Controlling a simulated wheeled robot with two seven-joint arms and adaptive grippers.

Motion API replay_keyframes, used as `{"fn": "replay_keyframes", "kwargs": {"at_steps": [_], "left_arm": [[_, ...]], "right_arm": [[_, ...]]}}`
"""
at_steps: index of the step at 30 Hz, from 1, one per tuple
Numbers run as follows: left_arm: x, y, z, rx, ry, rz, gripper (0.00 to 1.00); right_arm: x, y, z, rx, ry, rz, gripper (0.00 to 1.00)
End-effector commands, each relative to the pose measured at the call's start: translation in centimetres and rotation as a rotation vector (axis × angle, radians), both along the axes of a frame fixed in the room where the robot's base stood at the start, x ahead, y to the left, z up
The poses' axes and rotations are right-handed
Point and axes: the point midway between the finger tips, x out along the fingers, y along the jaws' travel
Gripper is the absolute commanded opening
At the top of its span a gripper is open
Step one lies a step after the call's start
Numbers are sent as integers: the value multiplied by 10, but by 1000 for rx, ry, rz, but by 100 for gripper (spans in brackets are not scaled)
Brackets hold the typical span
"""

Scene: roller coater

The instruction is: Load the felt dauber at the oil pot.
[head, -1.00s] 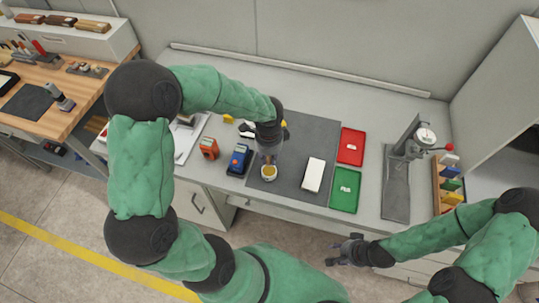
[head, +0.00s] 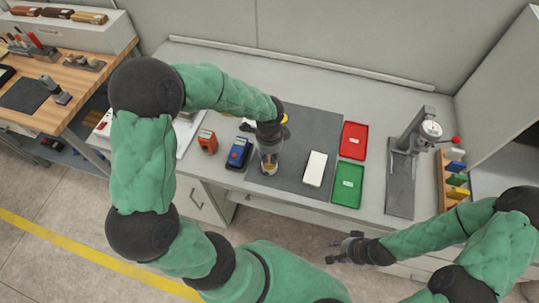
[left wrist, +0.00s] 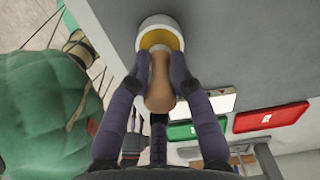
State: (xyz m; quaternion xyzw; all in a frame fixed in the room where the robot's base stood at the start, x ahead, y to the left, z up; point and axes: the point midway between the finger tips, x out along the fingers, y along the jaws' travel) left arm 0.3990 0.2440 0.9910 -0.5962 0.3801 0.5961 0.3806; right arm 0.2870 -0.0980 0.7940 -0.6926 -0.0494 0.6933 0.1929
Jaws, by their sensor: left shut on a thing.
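The oil pot (left wrist: 161,24) is a small white round cup with yellow oil in it. In the head view the pot (head: 270,169) stands on the dark grey mat, mostly covered by my left gripper. My left gripper (left wrist: 160,75) is shut on the felt dauber (left wrist: 159,85), whose tan handle shows between the fingers. The dauber's far end reaches into the pot's opening; its felt tip is hidden. In the head view my left gripper (head: 269,158) is right above the pot. My right gripper (head: 340,249) hangs off the bench's front edge, far from the pot; its fingers look apart.
A white block (head: 315,169) lies on the mat (head: 304,130) right of the pot. Red (head: 354,143) and green (head: 347,184) trays lie further right, then a stand with a dial (head: 410,160). Blue (head: 238,153) and orange (head: 207,141) devices are left.

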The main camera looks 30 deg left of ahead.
Motion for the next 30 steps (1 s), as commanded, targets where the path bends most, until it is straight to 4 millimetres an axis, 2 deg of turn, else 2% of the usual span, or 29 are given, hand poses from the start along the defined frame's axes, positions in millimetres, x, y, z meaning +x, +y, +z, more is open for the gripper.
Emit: {"fn": "replay_keyframes", "kwargs": {"at_steps": [30], "left_arm": [[0,0,-9,0,0,0,0]], "right_arm": [[0,0,-6,0,0,0,40]]}}
